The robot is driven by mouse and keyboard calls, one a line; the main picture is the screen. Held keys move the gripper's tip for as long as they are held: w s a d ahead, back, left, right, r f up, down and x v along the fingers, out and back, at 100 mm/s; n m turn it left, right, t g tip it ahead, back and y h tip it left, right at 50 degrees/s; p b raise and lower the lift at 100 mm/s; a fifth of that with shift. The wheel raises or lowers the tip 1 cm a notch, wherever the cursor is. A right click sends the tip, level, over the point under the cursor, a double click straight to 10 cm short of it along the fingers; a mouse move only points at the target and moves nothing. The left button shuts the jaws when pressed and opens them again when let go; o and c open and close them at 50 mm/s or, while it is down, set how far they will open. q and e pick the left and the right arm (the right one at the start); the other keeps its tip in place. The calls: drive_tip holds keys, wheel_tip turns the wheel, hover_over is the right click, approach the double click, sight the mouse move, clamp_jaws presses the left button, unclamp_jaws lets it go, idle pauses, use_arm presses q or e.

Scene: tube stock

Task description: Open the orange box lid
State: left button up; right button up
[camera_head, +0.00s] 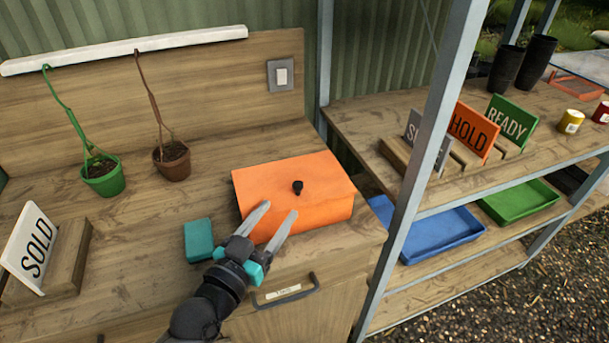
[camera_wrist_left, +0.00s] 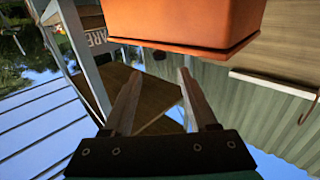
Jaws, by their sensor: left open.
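The orange box (camera_head: 310,212) stands on the wooden bench with its lid (camera_head: 275,178) on and looks closed. A small black knob (camera_head: 297,187) stands up from the lid. My left gripper (camera_head: 278,212) is open, with its fingers apart and empty over the near left side of the box in the head view. The knob is beyond the fingertips. My right gripper is not in view.
A teal block (camera_head: 198,240) lies left of the box, near my gripper. A SOLD sign (camera_head: 30,247) and two hanging pots, green (camera_head: 104,180) and brown (camera_head: 172,165), are further left. A metal shelf post (camera_head: 425,150) rises right of the bench.

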sight(300, 182)
use_arm(q)
drive_tip(key=b+x, duration=0.1)
drive_tip(key=x, duration=1.1)
drive_tip(key=shift+w+d+b, duration=0.2)
drive_tip(key=shift+w+b, duration=0.1)
drive_tip(key=shift+b, duration=0.05)
clamp_jaws()
idle(0.9)
